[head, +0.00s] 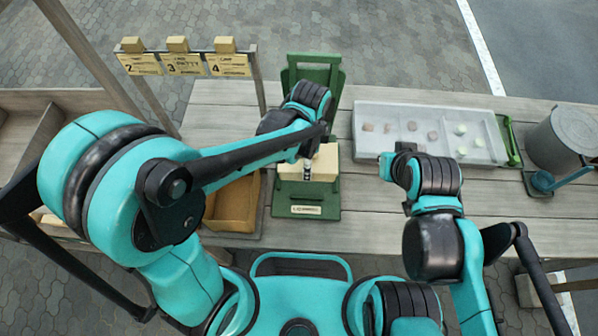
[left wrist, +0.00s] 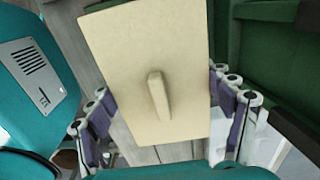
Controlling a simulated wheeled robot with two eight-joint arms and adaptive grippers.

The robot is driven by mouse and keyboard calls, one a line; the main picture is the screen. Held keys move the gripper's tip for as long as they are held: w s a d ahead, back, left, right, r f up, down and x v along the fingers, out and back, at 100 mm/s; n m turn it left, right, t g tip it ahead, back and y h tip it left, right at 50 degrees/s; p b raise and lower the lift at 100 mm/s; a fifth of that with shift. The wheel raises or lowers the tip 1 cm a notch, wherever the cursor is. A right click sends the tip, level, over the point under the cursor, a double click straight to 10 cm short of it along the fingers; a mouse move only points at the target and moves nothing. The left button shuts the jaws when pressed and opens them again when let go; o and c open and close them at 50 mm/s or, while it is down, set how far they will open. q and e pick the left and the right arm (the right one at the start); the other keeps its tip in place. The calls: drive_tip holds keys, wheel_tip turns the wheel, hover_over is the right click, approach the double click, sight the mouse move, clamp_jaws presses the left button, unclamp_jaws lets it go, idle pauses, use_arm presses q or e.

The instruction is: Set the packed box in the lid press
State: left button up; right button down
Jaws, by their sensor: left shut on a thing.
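The cream box (head: 326,163) is over the base of the green lid press (head: 305,205). In the left wrist view its flat cream top (left wrist: 150,50) has a raised bar in the middle. My left gripper (head: 307,168) reaches down onto the box. In the left wrist view its purple-padded fingers (left wrist: 165,112) are shut on the box's two sides. I cannot tell whether the box's underside touches the press. The press's tall back frame (head: 333,75) stands behind, partly hidden by my left wrist. My right gripper (head: 388,166) is beside the pale tray, away from the box; its fingers are unclear.
A pale tray (head: 405,110) with several small pinkish and greenish lumps lies right of the press. A grey bucket (head: 565,138) stands at the far right. A tan open bin (head: 235,205) is left of the press. Numbered signs (head: 184,64) stand at the back left.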

use_arm(q)
wheel_tip(320, 180, down, 5)
drive_tip(key=shift+d+f+b, duration=0.1)
drive_tip(key=shift+d+b, duration=0.05)
drive_tip(key=shift+b, duration=0.9)
drive_tip(key=shift+f+b, duration=0.9)
drive_tip(key=shift+f, duration=1.4)
drive_tip(key=shift+s+f, duration=0.1)
drive_tip(key=o, duration=1.2)
drive_tip(key=shift+c, duration=0.2)
